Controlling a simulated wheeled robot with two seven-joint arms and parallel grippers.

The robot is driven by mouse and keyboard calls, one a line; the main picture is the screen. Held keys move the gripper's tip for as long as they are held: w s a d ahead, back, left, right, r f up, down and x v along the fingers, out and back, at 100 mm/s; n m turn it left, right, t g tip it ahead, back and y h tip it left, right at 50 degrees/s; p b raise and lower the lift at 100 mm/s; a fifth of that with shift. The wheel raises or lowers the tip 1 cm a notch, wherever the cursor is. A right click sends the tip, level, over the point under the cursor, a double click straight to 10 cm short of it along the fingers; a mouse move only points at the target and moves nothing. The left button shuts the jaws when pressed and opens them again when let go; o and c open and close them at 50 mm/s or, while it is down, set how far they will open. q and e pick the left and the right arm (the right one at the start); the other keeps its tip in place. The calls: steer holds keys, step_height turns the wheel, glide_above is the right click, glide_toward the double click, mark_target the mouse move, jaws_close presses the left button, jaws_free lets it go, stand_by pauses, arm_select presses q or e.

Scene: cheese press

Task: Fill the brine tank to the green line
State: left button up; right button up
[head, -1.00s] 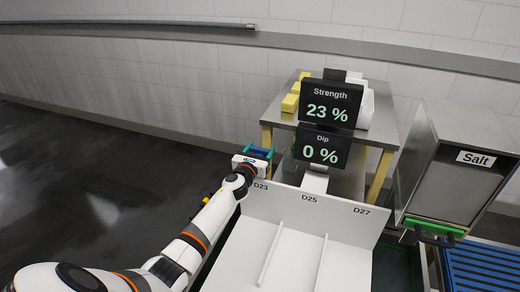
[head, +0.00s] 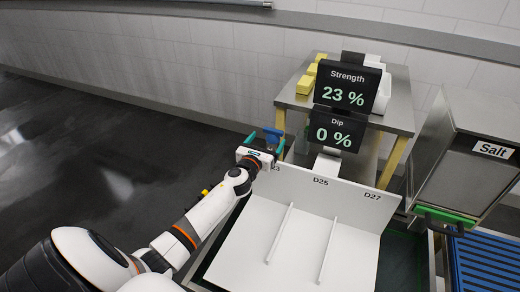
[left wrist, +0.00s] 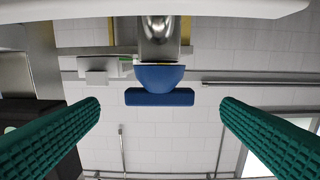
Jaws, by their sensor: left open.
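A blue tap handle (head: 273,135) shows just beyond my left gripper (head: 264,151) in the head view. In the left wrist view the blue handle (left wrist: 160,84) sits on a shiny metal tap body (left wrist: 159,40). My left gripper's green fingers (left wrist: 160,125) are spread wide, one on each side of the picture, with nothing between their tips. The handle appears ahead of them, untouched. The upper display (head: 347,88) reads Strength 23 % and the lower one (head: 336,134) reads Dip 0 %. The green line and the brine level cannot be made out.
A white divided tray (head: 295,225) labelled D25 and D27 fills the front centre. A steel Salt bin (head: 455,165) with a green-edged handle (head: 443,218) stands right, above blue slats (head: 485,262). Yellow blocks (head: 305,86) lie on a steel table (head: 293,98). Open floor lies left.

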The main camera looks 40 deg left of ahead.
arm_select(q)
steer(key=v, duration=0.5)
steer(key=shift+s+d, duration=0.1)
steer(key=shift+s, duration=0.3)
steer(key=shift+f, duration=0.1)
